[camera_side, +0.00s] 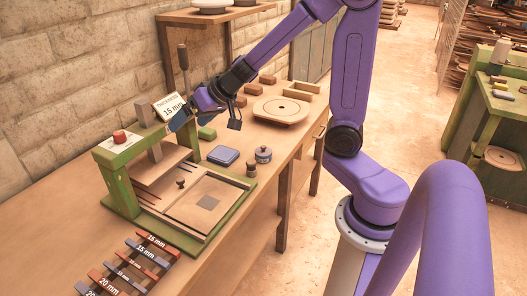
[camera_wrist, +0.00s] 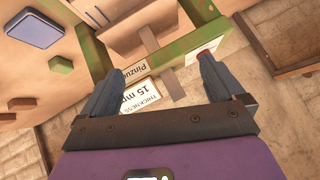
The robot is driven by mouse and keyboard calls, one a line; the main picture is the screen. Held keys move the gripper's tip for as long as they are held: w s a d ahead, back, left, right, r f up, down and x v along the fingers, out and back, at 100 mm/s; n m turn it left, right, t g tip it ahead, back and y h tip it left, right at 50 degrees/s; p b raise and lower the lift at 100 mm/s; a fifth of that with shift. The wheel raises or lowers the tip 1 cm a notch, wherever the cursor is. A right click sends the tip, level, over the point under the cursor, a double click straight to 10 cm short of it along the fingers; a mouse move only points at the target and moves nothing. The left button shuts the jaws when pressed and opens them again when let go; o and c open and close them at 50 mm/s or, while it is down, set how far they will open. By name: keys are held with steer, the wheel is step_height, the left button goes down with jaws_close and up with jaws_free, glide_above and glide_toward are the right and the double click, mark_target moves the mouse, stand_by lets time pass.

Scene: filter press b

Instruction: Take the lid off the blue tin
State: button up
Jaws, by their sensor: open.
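The green press (camera_side: 120,150) stands left of the tin, with a red knob on top and a white thickness card (camera_side: 170,106) behind. A round board (camera_side: 281,110) lies further back.

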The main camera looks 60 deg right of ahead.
steer(key=w+d+f+m+g+h, duration=0.1)
steer(key=d+m+h, duration=0.2)
steer(key=d, duration=0.4)
steer(key=d+f+m+h, duration=0.2)
steer(key=d+m, duration=0.1)
steer(key=d, duration=0.3)
steer(key=m+g+h, duration=0.2)
steer(key=m+g, duration=0.3)
steer(key=g, duration=0.1)
glide_above(264, 147)
steer(key=a, duration=0.2)
steer(key=shift+s+d+f, duration=0.1)
steer(key=shift+s+f, duration=0.1)
steer(key=shift+f, duration=3.6)
steer(key=shift+s+f, duration=0.2)
steer(key=shift+f, duration=3.6)
steer(key=shift+w+d+f, duration=0.1)
steer(key=shift+f, duration=0.65)
steer(key=shift+w+d+f, duration=0.1)
steer(key=shift+f, duration=0.65)
steer(key=shift+x, duration=1.25)
jaws_close()
